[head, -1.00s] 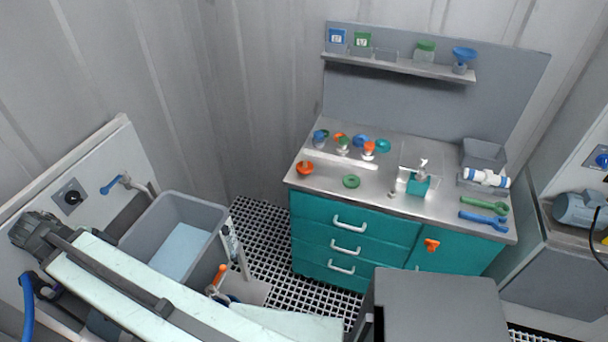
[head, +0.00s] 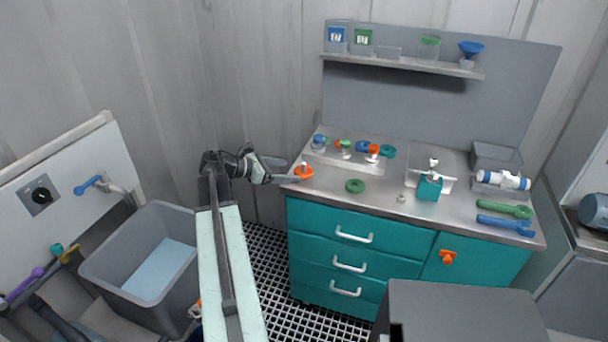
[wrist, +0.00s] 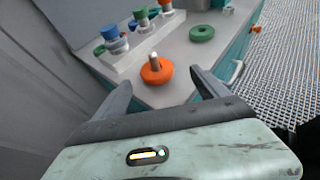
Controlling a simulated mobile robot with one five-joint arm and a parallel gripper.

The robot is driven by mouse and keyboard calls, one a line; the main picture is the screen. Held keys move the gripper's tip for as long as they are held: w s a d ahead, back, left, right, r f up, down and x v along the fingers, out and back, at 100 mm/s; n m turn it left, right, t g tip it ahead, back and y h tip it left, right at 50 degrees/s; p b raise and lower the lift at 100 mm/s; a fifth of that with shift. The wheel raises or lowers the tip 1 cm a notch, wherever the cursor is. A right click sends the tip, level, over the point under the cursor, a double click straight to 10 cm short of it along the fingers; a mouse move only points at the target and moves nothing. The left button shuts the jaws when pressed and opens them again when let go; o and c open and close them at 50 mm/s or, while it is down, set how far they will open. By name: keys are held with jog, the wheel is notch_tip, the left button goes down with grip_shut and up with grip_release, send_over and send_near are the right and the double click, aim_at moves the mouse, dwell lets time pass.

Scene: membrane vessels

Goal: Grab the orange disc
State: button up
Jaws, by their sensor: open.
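The orange disc (head: 303,172) lies on the steel worktop near its left front corner, with a small pale stub standing up from its middle. In the wrist view the orange disc (wrist: 157,71) sits ahead of my gripper (wrist: 166,82), roughly between the lines of the two fingers. My gripper (head: 286,172) is open and empty, with its fingers pointing right at the counter's left edge, close to the disc. I cannot tell from these views whether a finger touches the disc.
A block with several coloured valve tops (head: 345,148) stands behind the disc. A green ring (head: 355,186) lies to its right. Teal drawers (head: 345,240) are below the worktop. A grey bin (head: 150,260) stands at left. A shelf (head: 405,66) hangs above.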

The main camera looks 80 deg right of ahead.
aim_at(301, 170)
jog(key=b+x, duration=0.1)
jog(key=x, duration=0.4)
jog(key=shift+d+b, duration=0.35)
jog(key=shift+r, duration=0.1)
jog(key=c, duration=1.5)
